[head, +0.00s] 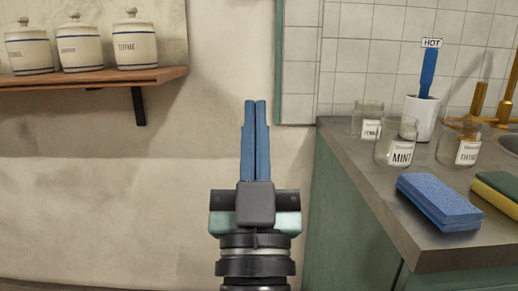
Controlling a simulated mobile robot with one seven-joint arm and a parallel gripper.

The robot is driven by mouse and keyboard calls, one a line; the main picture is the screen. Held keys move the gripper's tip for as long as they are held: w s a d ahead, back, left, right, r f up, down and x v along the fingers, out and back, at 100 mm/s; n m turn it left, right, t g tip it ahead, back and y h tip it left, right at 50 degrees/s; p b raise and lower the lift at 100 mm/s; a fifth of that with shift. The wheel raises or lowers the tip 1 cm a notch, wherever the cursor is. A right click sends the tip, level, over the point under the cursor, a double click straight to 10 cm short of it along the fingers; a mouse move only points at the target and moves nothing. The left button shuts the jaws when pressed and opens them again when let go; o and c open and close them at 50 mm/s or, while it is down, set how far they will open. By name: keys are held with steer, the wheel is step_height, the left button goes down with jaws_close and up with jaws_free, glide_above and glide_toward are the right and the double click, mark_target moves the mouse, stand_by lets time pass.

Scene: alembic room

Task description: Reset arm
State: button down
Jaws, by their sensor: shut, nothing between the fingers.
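My gripper (255,103) stands upright in the middle of the head view, with its two long blue fingers pointing up and pressed together. It is shut and empty. It shows in front of the bare wall, left of the counter, and touches nothing that I can see. The lower part of my arm runs out of the bottom of the view.
At right, a counter (351,163) holds labelled glass jars (397,142), a white mug (420,118) with a blue "HOT" tool, a blue sponge (439,199), a yellow-green sponge (499,189) and a brass tap (477,102). A wooden shelf (95,79) at left bears ceramic canisters (135,43).

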steer(key=s+r+t+p, duration=0.1)
steer(key=s+r+p, duration=0.1)
steer(key=s+r, duration=0.5)
steer(key=s+r+p, duration=0.2)
steer(key=s+r, duration=0.1)
steer(key=r, duration=0.7)
step_height(320, 180, up, 37)
steer(key=p, duration=3.7)
steer(key=shift+w+d, duration=0.15)
steer(key=shift+w, duration=0.15)
